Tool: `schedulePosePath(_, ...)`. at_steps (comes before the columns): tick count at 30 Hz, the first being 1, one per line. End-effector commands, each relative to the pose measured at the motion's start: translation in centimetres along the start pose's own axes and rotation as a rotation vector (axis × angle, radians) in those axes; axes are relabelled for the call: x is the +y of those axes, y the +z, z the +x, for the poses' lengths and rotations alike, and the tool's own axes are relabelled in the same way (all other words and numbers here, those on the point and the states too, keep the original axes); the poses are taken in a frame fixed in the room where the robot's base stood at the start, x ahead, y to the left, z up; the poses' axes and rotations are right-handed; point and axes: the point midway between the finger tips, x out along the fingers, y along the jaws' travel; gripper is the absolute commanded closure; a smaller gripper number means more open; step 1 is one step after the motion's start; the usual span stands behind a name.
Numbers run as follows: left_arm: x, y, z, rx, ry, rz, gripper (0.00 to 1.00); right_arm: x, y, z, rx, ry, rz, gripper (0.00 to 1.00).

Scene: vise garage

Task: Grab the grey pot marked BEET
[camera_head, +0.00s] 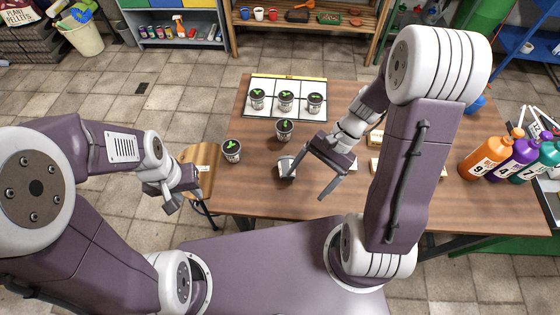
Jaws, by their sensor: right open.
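A grey pot (286,167) stands on the wooden table, partly behind my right gripper; its label is not readable. My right gripper (306,188) is open, with its left finger beside or in front of that pot; I cannot tell if they touch. Other grey pots with green sprouts and white labels are a middle pot (284,131) and a left pot (232,151). Three more, a left one (257,99), a centre one (286,102) and a right one (315,104), stand on a white tray (262,113). BEET cannot be read on any. My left gripper (184,206) hangs left of the table, away from the pots.
Small pale blocks (375,138) lie partly hidden by my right arm. Orange (486,157), purple (513,158) and green bottles (540,160) stand at the right end of the table. A wooden piece (200,160) is at the left edge. The table front is clear.

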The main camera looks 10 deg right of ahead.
Motion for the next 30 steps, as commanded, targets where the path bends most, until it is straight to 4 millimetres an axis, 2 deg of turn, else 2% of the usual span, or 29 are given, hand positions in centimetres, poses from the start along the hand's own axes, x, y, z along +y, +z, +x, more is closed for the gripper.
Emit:
schedulePosePath(5,0.0,0.2,1.7,0.000,0.000,0.000,0.64,-1.1,-2.9,1.0,-0.176,-0.210,0.253,0.15)
schedulePosePath(9,-0.1,0.3,2.8,0.000,0.000,0.000,0.64,-1.6,-6.4,0.9,-0.302,-0.408,0.442,0.15)
schedulePosePath(12,-0.1,0.3,3.4,0.000,0.000,0.000,0.64,-1.4,-8.8,0.6,-0.372,-0.540,0.549,0.15)
schedulePosePath(15,-0.1,0.4,3.5,0.000,0.000,0.000,0.64,-1.3,-10.1,0.2,-0.407,-0.616,0.602,0.15)
schedulePosePath(19,-0.1,0.4,3.4,0.000,0.000,0.000,0.64,-1.5,-10.2,0.1,-0.414,-0.628,0.610,0.15)
schedulePosePath(25,-0.1,0.3,3.3,0.000,0.000,0.000,0.64,-3.4,-9.6,2.3,-0.415,-0.623,0.608,0.15)
schedulePosePath(30,-0.1,0.3,3.3,0.000,0.000,0.000,0.64,-4.0,-9.5,3.0,-0.412,-0.624,0.608,0.15)
